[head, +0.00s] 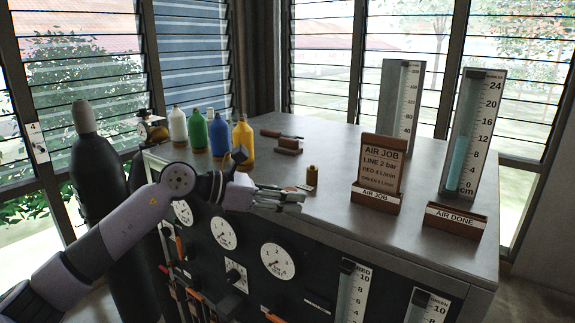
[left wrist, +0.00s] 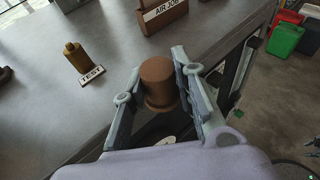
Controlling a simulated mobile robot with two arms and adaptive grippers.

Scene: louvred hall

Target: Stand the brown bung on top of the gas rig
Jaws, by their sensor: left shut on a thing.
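The brown bung (left wrist: 158,83) is between the two fingers of my left gripper (left wrist: 160,92) in the left wrist view, with the fingers shut on its sides. In the head view my left gripper (head: 298,196) is at the front edge of the gas rig (head: 340,220), low over its grey top. The bung is mostly hidden by the fingers there. The rig is a large dark cabinet with round gauges on its front; its top also shows in the left wrist view (left wrist: 50,120).
A small brass bottle (head: 312,176) stands by a TEST label (left wrist: 92,76), close to my left gripper. The AIR JOB sign (head: 381,165) and AIR DONE holder (head: 455,220) stand to the right. Coloured bottles (head: 219,135) stand at the back left. Bare top lies between.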

